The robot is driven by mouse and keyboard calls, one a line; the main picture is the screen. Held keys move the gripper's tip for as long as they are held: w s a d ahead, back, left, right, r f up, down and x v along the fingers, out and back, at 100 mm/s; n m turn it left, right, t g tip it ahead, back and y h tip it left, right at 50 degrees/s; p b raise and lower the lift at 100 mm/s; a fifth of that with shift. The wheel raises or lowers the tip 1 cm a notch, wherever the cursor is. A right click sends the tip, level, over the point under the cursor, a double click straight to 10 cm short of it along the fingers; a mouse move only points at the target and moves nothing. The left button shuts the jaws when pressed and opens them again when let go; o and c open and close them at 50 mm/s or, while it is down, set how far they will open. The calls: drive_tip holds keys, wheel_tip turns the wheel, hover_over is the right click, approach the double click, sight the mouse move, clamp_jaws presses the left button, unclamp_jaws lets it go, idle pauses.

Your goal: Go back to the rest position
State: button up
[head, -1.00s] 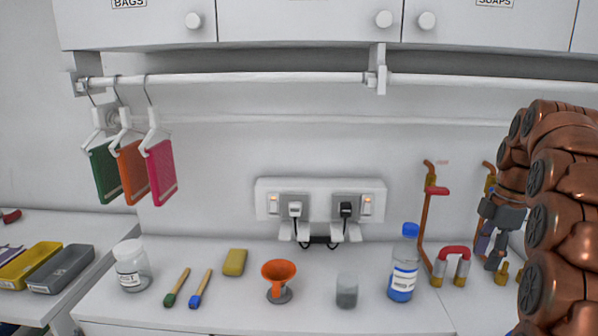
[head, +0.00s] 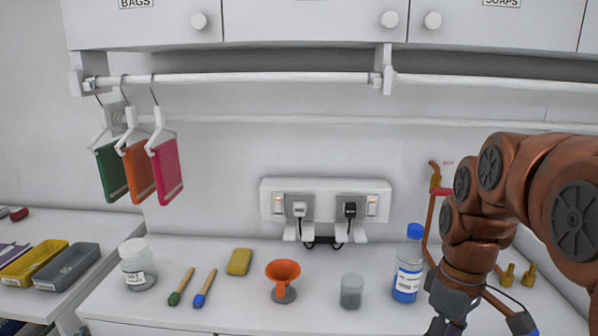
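My copper-coloured arm comes in from the right edge and bends down over the right part of the white counter. My gripper (head: 452,328) is at the arm's lower end, dark grey, cut off by the bottom edge. Its fingertips are not clearly shown, so I cannot tell whether it is open or shut, or whether it holds anything. The blue-capped bottle (head: 408,265) stands upright just left of my gripper.
Copper pipework (head: 434,205) is partly behind my arm. Cloths (head: 139,172) hang from a rail (head: 250,79).

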drive_tip(key=s+a+f+m, duration=0.2)
drive_tip(key=s+f+m, duration=0.1)
drive_tip(key=s, duration=0.5)
drive_tip(key=s+a+f+m, duration=0.2)
drive_tip(key=s+f, duration=0.3)
drive_tip(key=s, duration=0.3)
drive_tip(key=shift+s+a+f+m+g+h, duration=0.3)
drive_tip(key=shift+s+m+h, duration=0.1)
drive_tip(key=shift+m, duration=0.3)
drive_tip(key=shift+c, duration=0.2)
drive_tip(key=shift+c, duration=0.8)
drive_tip(key=shift+d, duration=0.15)
